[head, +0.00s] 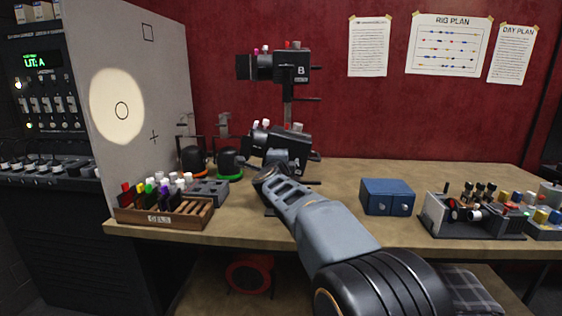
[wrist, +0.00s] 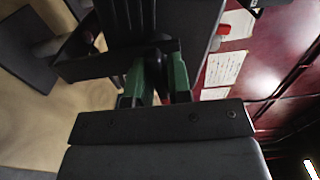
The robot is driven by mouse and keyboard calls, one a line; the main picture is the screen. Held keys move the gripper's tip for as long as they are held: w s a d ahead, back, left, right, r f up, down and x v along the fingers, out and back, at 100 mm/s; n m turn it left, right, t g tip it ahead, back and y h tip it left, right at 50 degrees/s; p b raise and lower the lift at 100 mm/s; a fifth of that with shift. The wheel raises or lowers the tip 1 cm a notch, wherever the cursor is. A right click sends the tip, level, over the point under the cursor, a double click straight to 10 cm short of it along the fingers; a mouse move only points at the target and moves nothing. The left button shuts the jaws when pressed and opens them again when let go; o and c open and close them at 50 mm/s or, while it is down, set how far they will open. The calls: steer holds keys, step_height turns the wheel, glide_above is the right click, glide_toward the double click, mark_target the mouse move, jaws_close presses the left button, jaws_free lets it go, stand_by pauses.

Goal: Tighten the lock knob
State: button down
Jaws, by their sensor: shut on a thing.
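My gripper (wrist: 157,84) shows in the wrist view with its two green finger pads on either side of a small dark part (wrist: 158,62). It is shut on this part, which seems to be the lock knob; its shape is mostly hidden by the fingers and shadow. In the head view my arm reaches to the lower black lamp (head: 290,136) on the stand, and my own wrist hides the fingertips and the knob. The upper black lamp (head: 297,67), marked B, sits above on the same post (head: 288,108).
A blue box (head: 386,196) and a control panel (head: 470,232) are at right.

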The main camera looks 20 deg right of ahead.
steer(key=c, duration=1.2)
jaws_free()
steer(key=shift+o, duration=0.2)
steer(key=v, duration=1.3)
steer(key=shift+s+a+p, duration=0.2)
steer(key=shift+s+p, duration=0.15)
steer(key=shift+a, duration=0.1)
